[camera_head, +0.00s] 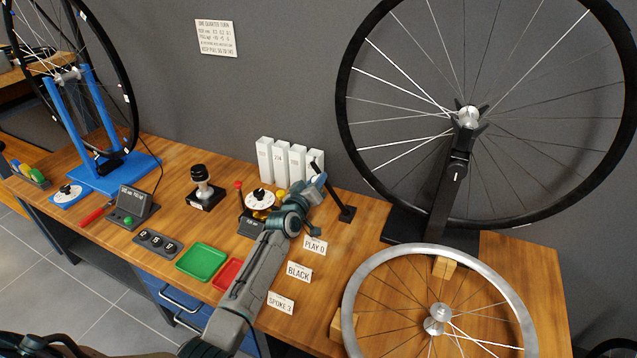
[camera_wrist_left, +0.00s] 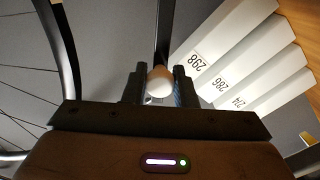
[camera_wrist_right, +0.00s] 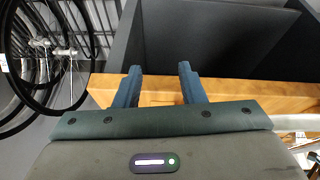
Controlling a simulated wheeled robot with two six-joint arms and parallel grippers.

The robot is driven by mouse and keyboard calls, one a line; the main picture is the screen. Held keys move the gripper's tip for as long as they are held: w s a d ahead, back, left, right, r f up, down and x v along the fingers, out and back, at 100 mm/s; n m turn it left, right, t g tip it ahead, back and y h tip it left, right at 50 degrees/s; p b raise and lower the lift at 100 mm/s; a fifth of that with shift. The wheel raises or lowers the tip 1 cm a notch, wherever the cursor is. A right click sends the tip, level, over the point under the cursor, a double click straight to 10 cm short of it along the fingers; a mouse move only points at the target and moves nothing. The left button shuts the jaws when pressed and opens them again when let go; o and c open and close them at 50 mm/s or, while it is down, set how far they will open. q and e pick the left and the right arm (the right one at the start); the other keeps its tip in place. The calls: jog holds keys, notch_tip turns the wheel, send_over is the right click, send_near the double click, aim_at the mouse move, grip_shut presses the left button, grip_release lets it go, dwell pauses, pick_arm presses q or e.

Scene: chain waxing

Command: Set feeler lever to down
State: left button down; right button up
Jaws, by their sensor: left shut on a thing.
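A black lever (camera_head: 331,190) rises from a small black base (camera_head: 347,213) on the bench and leans up and to the left; I take it as the feeler lever. Its pale round knob (camera_wrist_left: 159,82) sits between the fingers of my left gripper (camera_wrist_left: 160,75) in the left wrist view. In the head view my left gripper (camera_head: 318,182) is at the lever's upper end and partly covers it. It is shut on the knob. My right gripper (camera_wrist_right: 158,72) shows only in the right wrist view, open with nothing between its fingers.
White numbered boxes (camera_head: 281,161) stand close behind the left gripper. A dial device (camera_head: 260,200) with a red-knobbed lever (camera_head: 239,187) is to its left. A large wheel (camera_head: 342,110) stands at right; a silver rim (camera_head: 350,290) is in front. Green (camera_head: 203,262) and red trays lie forward.

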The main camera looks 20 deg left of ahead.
pick_arm(q)
jog(key=c, duration=1.2)
grip_release()
jog(key=s+p, duration=0.3)
jog(key=s, duration=0.7)
jog(key=shift+s+a+p, duration=0.2)
jog(key=shift+s+p, duration=0.2)
pick_arm(e)
notch_tip(320, 180, down, 8)
jog(key=d+g, duration=0.1)
jog(key=shift+w+d+g, duration=0.4)
jog(key=shift+w, duration=0.05)
pick_arm(q)
jog(key=shift+f, duration=0.1)
pick_arm(e)
jog(key=shift+f, duration=0.1)
